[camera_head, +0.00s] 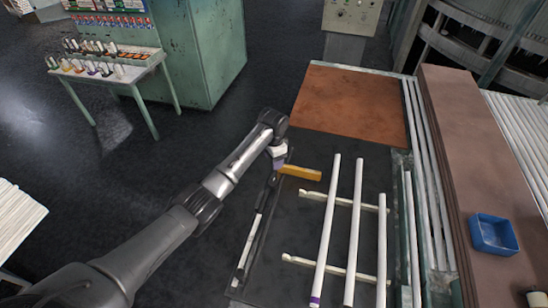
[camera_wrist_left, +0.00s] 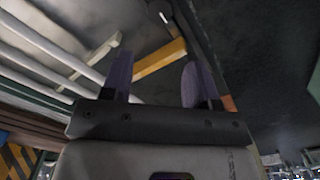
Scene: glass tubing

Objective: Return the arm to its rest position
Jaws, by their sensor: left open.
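My left arm reaches in from the lower left in the head view. Its gripper (camera_head: 281,167) is over the left part of the dark table top (camera_head: 285,222), close to the left end of a yellow bar (camera_head: 302,173). In the left wrist view the two purple-padded fingers (camera_wrist_left: 157,78) stand apart with nothing between them. The yellow bar (camera_wrist_left: 160,58) shows beyond the fingers there. My right gripper is not in view.
Several white glass tubes (camera_head: 357,230) lie side by side across two pale rails (camera_head: 330,270). A blue bin (camera_head: 492,236) sits on the brown surface (camera_head: 480,160) at right. A brown board (camera_head: 350,105) lies behind. Open floor (camera_head: 150,190) is at left.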

